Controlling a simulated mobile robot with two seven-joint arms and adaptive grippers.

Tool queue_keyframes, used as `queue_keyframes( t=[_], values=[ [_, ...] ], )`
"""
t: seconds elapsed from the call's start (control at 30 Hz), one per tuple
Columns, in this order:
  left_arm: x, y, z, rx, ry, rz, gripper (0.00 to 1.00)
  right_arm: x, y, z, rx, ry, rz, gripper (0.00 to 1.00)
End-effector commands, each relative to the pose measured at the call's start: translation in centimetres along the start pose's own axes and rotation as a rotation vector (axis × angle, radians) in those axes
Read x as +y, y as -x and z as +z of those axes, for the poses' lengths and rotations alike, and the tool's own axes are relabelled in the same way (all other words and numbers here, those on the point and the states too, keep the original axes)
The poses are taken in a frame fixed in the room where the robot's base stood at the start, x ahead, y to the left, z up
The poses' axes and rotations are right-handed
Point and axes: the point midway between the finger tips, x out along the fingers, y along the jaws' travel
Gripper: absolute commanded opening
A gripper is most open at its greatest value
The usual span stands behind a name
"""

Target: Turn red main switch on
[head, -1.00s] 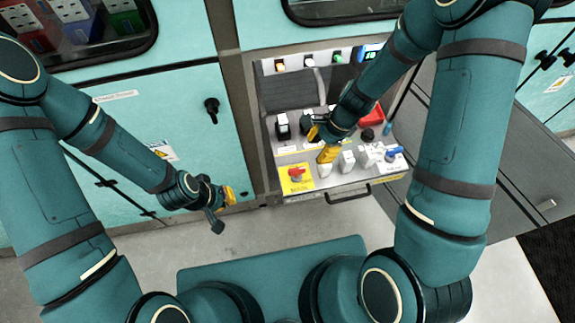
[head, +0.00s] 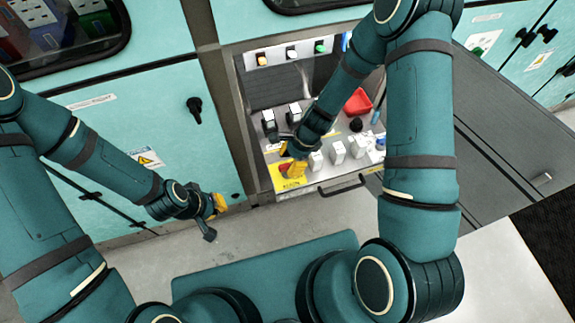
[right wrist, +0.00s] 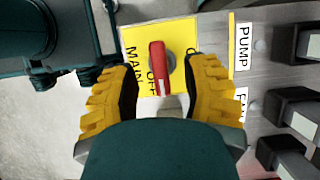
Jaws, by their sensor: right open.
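The red main switch (right wrist: 158,66) sits on a yellow plate (right wrist: 184,32) marked MAIN and OFF. In the right wrist view its red handle lies between the two yellow fingers of my right gripper (right wrist: 163,88), with a gap on each side. My right gripper (head: 294,168) is open; in the head view it covers most of the switch, and the yellow plate (head: 279,184) shows around it. My left gripper (head: 215,205) hangs empty in front of the teal cabinet, left of the panel; its finger opening is too small to tell.
White switches (head: 338,152) stand right of the main switch, with a black knob (head: 356,125) and a red part (head: 358,102) behind. Black switches (head: 270,124) stand further back. A handle (head: 342,186) runs along the panel's front edge. An open grey door (head: 500,150) lies to the right.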

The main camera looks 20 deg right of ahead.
Motion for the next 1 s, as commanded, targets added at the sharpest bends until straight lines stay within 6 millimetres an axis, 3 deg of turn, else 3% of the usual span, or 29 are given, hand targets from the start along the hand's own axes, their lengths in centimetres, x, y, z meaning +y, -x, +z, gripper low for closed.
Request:
queue_keyframes(
  t=[0.2, 0.5, 0.53, 0.63, 0.67, 1.0],
  values=[
    [-0.1, -0.3, 0.1, -0.003, -0.001, 0.000, 0.00, 0.0, -1.6, 0.0, -0.001, 0.000, 0.000, 0.46],
    [-0.1, -0.3, 0.1, -0.003, -0.001, 0.000, 0.00, 0.0, -1.8, 0.0, 0.000, 0.000, -0.001, 0.46],
    [-0.1, -0.3, 0.1, -0.003, -0.001, 0.000, 0.00, 0.0, -1.8, 0.0, 0.000, 0.000, -0.001, 0.42],
    [-0.1, -0.3, 0.1, -0.003, -0.001, 0.000, 0.00, 0.0, -1.7, 0.0, 0.000, 0.000, -0.001, 0.07],
    [-0.1, -0.3, 0.1, -0.003, -0.001, 0.000, 0.00, 0.0, -1.7, 0.0, 0.000, 0.000, -0.001, 0.00],
    [-0.1, -0.2, 0.1, -0.002, -0.001, 0.000, 0.00, 0.0, -1.8, 0.1, 0.001, 0.017, 0.007, 0.00]
  ],
)
